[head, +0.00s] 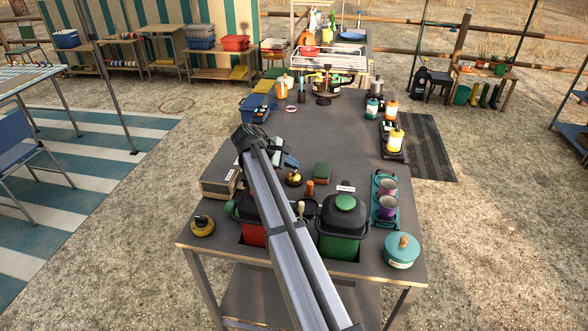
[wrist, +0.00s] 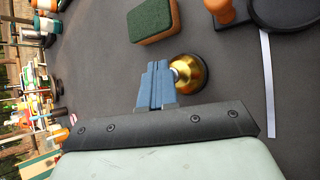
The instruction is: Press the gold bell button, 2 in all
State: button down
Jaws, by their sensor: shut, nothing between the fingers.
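The gold bell (head: 293,179) stands on the grey table just below my gripper in the head view. In the wrist view the bell (wrist: 190,73) is a shiny gold dome on a dark base, with a small silvery button (wrist: 177,73) facing the fingers. My gripper (head: 291,162) has blue fingers that are shut and empty. In the wrist view the closed fingertips (wrist: 156,68) lie close beside the button and overlap the dome's edge. I cannot tell whether they touch the button.
A green-and-brown sponge block (head: 322,171) and an orange-handled item (head: 310,188) stand right of the bell. A cardboard box (head: 219,183) lies left. The table's middle is clear.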

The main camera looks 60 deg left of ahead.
jog(key=shift+r, duration=0.9)
jog(key=shift+r, duration=0.15)
jog(key=shift+r, duration=2.35)
dwell(0.7)
notch_tip(320, 180, up, 4)
jog(key=shift+f, duration=0.1)
jog(key=shift+f, duration=0.15)
dwell(0.4)
send_over(292, 171)
jog(key=shift+f, duration=4.25)
